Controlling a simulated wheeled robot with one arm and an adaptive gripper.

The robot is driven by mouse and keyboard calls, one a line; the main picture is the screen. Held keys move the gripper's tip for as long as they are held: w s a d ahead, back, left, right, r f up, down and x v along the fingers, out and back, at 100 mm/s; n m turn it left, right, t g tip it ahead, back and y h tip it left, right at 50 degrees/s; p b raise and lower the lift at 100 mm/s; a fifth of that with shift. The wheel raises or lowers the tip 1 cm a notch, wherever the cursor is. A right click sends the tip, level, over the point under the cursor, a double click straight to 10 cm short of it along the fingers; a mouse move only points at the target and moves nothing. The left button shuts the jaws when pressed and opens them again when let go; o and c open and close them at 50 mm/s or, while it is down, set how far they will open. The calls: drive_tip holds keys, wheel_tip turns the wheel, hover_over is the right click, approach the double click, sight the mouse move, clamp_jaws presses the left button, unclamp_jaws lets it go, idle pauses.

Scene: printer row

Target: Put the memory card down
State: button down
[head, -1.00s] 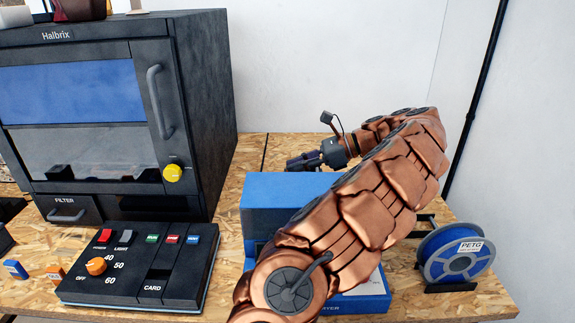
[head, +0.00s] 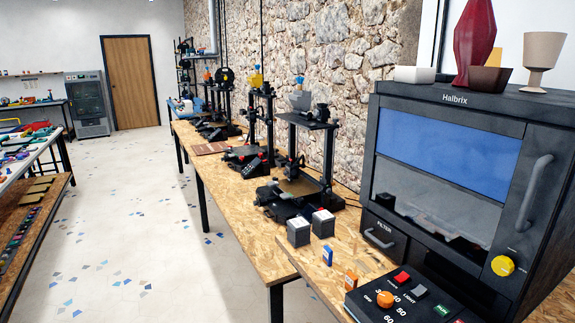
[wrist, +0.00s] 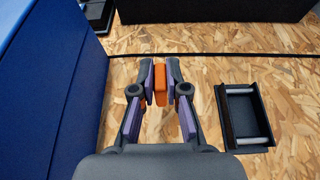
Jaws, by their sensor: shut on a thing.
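In the wrist view my gripper (wrist: 160,72) is shut on a small upright orange piece (wrist: 160,88), which looks like the memory card. Its face and any label cannot be read from here. It is held over the wood-chip board tabletop (wrist: 205,75); the gap below it is hard to judge. In the head view a blue card (head: 327,256) and another orange card (head: 351,279) stand on the bench, left of the black control panel (head: 390,303). My gripper is outside the head view.
In the wrist view a blue box (wrist: 62,95) stands close on the left, and a black roller holder (wrist: 242,115) lies on the right. Bare board lies between them. The head view shows the Halbrix enclosure (head: 450,150), two small grey boxes (head: 299,232) and several printers along the wall.

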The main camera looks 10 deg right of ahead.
drive_tip(key=shift+w+a+f+b, duration=0.1)
drive_tip(key=shift+w+a+b, duration=0.15)
drive_tip(key=shift+w+b, duration=0.3)
drive_tip(key=shift+w+a+b, duration=0.2)
drive_tip(key=shift+w+b, duration=0.2)
drive_tip(key=shift+w, duration=0.25)
drive_tip(key=w+a+p, duration=0.2)
drive_tip(key=w+a, duration=0.1)
drive_tip(key=w, duration=0.7)
drive_tip(key=shift+a+p, duration=0.3)
drive_tip(key=shift+p, duration=0.1)
drive_tip(key=shift+s, duration=0.15)
